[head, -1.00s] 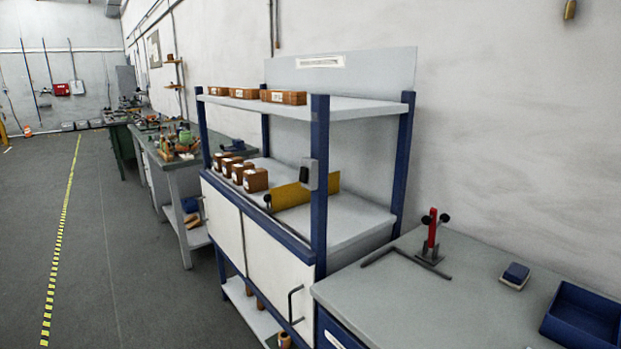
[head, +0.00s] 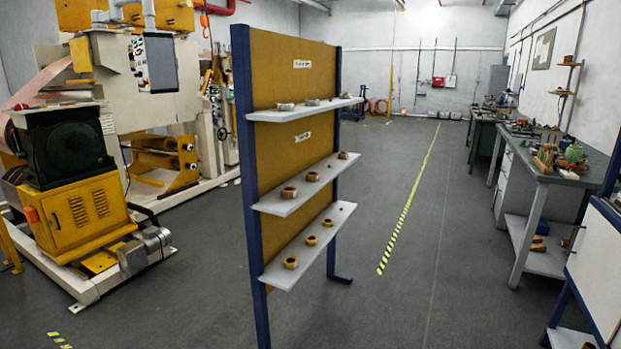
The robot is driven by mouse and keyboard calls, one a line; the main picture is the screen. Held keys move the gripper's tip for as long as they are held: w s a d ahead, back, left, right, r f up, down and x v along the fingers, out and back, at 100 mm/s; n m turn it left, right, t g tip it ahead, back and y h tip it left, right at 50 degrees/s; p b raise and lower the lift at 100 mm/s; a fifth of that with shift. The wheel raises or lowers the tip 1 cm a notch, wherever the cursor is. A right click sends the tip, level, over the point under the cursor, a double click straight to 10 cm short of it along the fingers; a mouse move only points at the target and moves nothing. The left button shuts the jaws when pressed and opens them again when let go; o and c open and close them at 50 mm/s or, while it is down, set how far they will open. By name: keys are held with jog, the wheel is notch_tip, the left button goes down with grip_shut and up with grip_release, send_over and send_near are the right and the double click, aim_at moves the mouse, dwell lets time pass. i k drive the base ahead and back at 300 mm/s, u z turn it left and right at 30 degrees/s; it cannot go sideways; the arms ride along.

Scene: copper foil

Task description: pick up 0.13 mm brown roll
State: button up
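In the head view, a yellow-brown panel rack (head: 285,85) with blue posts stands near the middle and carries three grey shelves. The middle shelf (head: 300,192) holds brown rolls: a larger one (head: 289,193) at the near end, a smaller one (head: 312,176) in the middle and another (head: 342,155) at the far end. The top shelf (head: 300,112) holds pale rolls, and the bottom shelf (head: 318,240) holds yellow-brown rolls (head: 290,262). The shelf labels are too small to read, so I cannot tell which roll is 0.13 mm. My gripper is not in view.
A large yellow and cream machine (head: 85,215) stands at the left. Workbenches (head: 560,170) line the right wall, with a blue-framed unit (head: 600,265) at the right edge. The floor (head: 420,290) right of the rack is open, with a yellow striped line (head: 408,205).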

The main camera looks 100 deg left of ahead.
aim_at(312, 177)
jog(key=u, duration=3.05)
jog(key=i, duration=1.25)
jog(key=z, duration=0.85)
jog(key=i, duration=1.35)
jog(key=u, duration=0.45)
jog(key=i, duration=1.05)
jog(key=u, duration=0.8)
